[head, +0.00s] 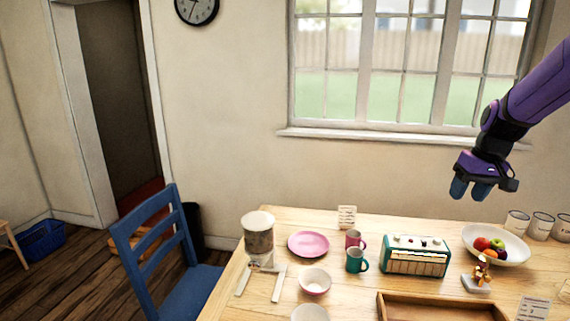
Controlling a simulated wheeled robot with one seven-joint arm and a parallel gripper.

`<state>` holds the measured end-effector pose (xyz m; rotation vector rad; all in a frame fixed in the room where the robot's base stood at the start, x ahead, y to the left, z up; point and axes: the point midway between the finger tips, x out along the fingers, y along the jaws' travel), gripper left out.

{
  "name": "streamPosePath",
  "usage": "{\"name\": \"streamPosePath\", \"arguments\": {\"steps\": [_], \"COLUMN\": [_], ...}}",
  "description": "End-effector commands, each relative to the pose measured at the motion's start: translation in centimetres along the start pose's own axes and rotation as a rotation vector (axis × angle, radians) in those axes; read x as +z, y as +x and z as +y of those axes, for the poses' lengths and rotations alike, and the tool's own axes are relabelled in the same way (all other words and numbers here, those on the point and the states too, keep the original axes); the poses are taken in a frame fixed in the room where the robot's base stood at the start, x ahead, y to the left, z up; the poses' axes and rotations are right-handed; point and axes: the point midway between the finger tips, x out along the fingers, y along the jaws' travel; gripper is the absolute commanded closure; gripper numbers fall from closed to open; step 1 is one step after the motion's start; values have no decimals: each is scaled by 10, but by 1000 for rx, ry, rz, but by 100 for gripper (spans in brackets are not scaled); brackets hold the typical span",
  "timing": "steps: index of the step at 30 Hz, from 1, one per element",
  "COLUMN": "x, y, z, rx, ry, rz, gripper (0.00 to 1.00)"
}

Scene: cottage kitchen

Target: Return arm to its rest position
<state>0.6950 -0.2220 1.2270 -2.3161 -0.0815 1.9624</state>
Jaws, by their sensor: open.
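My purple arm reaches in from the right edge in the head view. My gripper (470,190) hangs above the back right of the wooden table (375,287), with its blue fingertips pointing down. It is open and nothing shows between the fingers. It is in the air, above and to the left of the fruit bowl (512,247) in the picture, and appears apart from everything on the table.
A green radio (417,256), teal mug (356,260), pink mug (353,240), pink plate (308,244), canister (258,237), figurine (480,272) and wooden tray (440,297) occupy the table. Several white canisters (541,226) stand back right. A blue chair (150,235) stands left.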

Motion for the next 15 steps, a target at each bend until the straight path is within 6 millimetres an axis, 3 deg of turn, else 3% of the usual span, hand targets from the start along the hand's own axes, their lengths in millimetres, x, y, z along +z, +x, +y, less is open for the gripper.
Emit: {"name": "streamPosePath", "arguments": {"steps": [6,15], "x": [40,111], "y": [-45,-89], "z": [-58,-114], "rx": [78,138], "ry": [-31,-50], "rz": [37,117], "gripper": [48,48]}}
